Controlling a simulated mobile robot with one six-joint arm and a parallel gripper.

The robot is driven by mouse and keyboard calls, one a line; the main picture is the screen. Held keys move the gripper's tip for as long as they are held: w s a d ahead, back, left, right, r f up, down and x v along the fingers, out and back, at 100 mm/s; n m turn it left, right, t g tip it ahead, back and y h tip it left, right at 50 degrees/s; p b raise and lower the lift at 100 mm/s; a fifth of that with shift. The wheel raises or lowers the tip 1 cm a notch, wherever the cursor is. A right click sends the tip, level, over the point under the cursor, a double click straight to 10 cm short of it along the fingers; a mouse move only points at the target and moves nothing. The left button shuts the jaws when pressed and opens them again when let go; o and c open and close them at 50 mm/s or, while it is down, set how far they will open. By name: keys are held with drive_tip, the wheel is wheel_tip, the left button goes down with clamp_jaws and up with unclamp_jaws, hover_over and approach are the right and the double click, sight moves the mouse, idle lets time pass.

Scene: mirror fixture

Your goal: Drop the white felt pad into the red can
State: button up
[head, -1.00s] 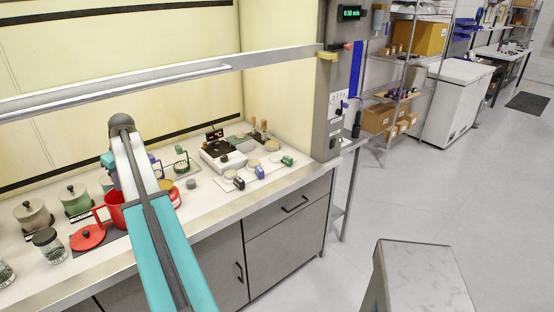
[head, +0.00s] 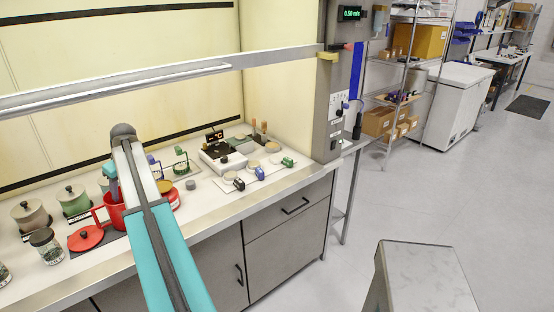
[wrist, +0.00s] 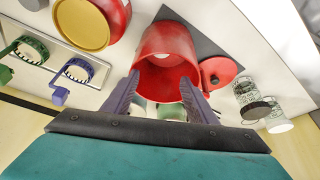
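The red can (head: 114,212) stands on the counter at left in the head view, partly hidden by my arm. In the wrist view the red can (wrist: 165,42) is open towards the camera. My gripper (wrist: 160,80) is open, its two purple fingers apart at either side of the can's mouth, with nothing seen held between them. A small pale patch (wrist: 163,56) shows inside the can; I cannot tell whether it is the white felt pad or a highlight. I do not see the pad clearly elsewhere.
The red lid (wrist: 217,72) lies beside the can. A red dish with a yellow inside (wrist: 84,27) is on its other side. Glass jars (head: 46,246), lidded canisters (head: 74,201) and a tray with small coloured items (head: 258,175) crowd the counter. A sash bar (head: 180,77) crosses above.

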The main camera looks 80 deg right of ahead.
drive_tip(key=shift+s+d, duration=0.1)
drive_tip(key=shift+r, duration=0.1)
drive_tip(key=b+v, duration=0.2)
drive_tip(key=v, duration=0.5)
drive_tip(key=shift+r, duration=0.15)
idle(0.4)
idle(0.9)
